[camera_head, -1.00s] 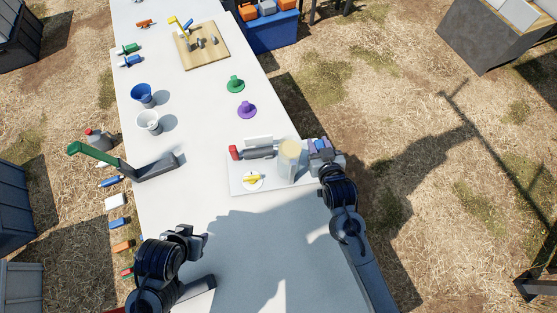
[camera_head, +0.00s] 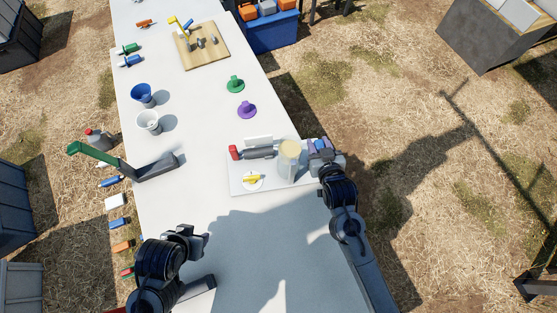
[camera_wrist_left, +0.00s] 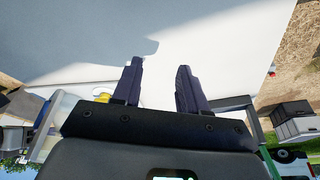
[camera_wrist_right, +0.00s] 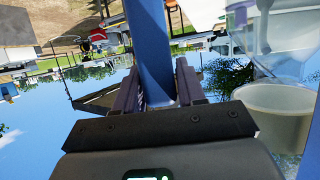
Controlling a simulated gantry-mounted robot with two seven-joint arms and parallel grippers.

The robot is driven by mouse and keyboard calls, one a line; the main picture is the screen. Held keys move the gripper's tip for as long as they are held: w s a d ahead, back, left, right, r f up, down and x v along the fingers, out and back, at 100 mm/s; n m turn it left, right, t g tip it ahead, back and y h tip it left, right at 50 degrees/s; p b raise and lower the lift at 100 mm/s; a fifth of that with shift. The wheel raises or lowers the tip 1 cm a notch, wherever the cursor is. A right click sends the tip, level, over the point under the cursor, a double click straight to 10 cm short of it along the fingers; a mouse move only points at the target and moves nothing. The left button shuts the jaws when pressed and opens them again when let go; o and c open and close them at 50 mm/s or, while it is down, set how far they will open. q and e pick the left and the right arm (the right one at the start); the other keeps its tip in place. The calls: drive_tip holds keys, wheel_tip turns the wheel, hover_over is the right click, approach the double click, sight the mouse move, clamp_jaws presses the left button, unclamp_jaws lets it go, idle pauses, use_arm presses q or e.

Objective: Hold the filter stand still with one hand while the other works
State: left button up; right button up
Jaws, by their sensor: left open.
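The filter stand has a white base plate (camera_head: 238,185) at the right edge of the table. A clear vessel with a beige top (camera_head: 289,160) stands on it, and also shows in the right wrist view (camera_wrist_right: 280,110). A grey part with a red end (camera_head: 258,153) and a yellow knob on a white disc (camera_head: 252,180) are beside it. My right gripper (camera_head: 321,150) is at the stand's right side. In the right wrist view its fingers close around the stand's blue post (camera_wrist_right: 152,45). My left gripper (camera_head: 205,243) is open and empty above the near left table.
A green-handled tool (camera_head: 95,153) hangs over the left table edge. A blue cup (camera_head: 141,93) and a white cup (camera_head: 147,121) stand farther back. Green (camera_head: 235,84) and purple (camera_head: 247,108) knobbed discs lie beyond the stand. The near middle table (camera_head: 260,240) is clear.

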use_arm(q)
drive_tip(key=shift+a, duration=0.15)
use_arm(e)
clamp_jaws()
use_arm(q)
drive_tip(key=shift+o, duration=1.2)
drive_tip(key=w+d+r+n+t+h, duration=0.25)
drive_tip(key=w+r+n+t, duration=0.7)
drive_tip(key=w+r, duration=1.2)
drive_tip(key=w+a+r+m+t+h, duration=0.15)
drive_tip(key=w+r+t, duration=0.25)
drive_tip(key=r, duration=0.7)
drive_tip(key=w+a+r+m+t+h, duration=0.1)
drive_tip(key=w+a+r+m+t, duration=0.3)
drive_tip(key=r, duration=0.7)
drive_tip(key=d+r+m+h, duration=0.4)
drive_tip(key=d+r+h, duration=0.1)
drive_tip(key=d, duration=0.2)
drive_tip(key=d+f+m+g+h, duration=0.3)
drive_tip(key=d+m+g+h, duration=0.5)
drive_tip(key=d, duration=0.8)
drive_tip(key=s+d+f+m+g+y, duration=0.2)
drive_tip(key=d+f+m+g, duration=0.3)
drive_tip(key=f, duration=0.2)
drive_tip(key=m+g+y, duration=0.1)
drive_tip(key=g+y, duration=0.7)
drive_tip(key=y, duration=0.4)
approach(231, 148)
drive_tip(key=shift+t, duration=0.25)
drive_tip(key=shift+x, duration=5.25)
